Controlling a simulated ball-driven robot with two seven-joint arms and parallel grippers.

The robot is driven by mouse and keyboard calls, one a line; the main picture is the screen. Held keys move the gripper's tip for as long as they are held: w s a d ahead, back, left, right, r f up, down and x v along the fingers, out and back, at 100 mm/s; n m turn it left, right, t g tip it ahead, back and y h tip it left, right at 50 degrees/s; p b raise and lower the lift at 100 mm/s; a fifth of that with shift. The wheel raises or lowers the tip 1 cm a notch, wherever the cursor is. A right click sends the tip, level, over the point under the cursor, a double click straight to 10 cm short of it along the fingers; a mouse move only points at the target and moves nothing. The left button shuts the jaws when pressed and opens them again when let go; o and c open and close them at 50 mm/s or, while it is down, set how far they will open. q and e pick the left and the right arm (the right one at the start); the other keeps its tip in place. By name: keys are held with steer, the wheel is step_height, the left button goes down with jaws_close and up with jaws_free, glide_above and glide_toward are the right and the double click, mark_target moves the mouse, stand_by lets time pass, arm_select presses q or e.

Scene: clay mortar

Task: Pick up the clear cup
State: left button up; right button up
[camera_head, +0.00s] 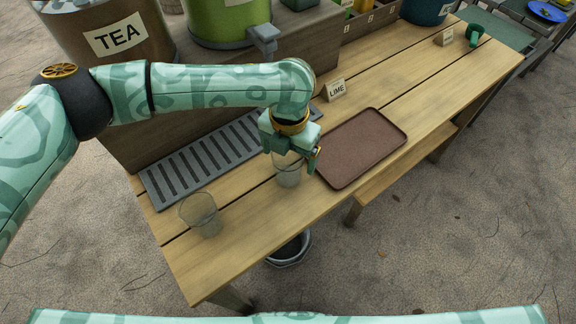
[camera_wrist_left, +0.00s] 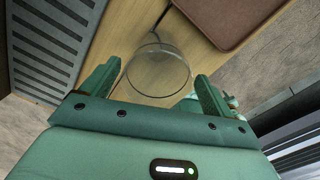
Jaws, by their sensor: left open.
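A clear cup (camera_head: 289,177) stands upright on the wooden table, just left of the brown tray. My left gripper (camera_head: 294,153) is over it, pointing down, and hides its upper part in the head view. In the left wrist view the cup's round rim (camera_wrist_left: 157,70) shows between the two fingers, which are apart and open. I cannot tell whether a finger touches the cup. A second clear cup (camera_head: 200,214) stands near the table's left end, away from the gripper. My right gripper is not in view.
The brown tray (camera_head: 362,147) is empty, right of the gripper. A slotted grey drip grate (camera_head: 205,152) lies behind the cups. A LIME card (camera_head: 336,89) stands behind the tray. The TEA container (camera_head: 115,38) and a green container (camera_head: 225,15) stand at the back. A green mug (camera_head: 474,36) is far right.

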mark_target(288, 163)
arm_select(q)
steer(key=f+b, duration=0.1)
steer(key=f, duration=0.3)
steer(key=shift+w+f+b, duration=0.2)
steer(key=shift+b, duration=0.1)
steer(key=shift+r, duration=0.15)
steer(key=c, duration=1.1)
steer(key=shift+o, duration=0.2)
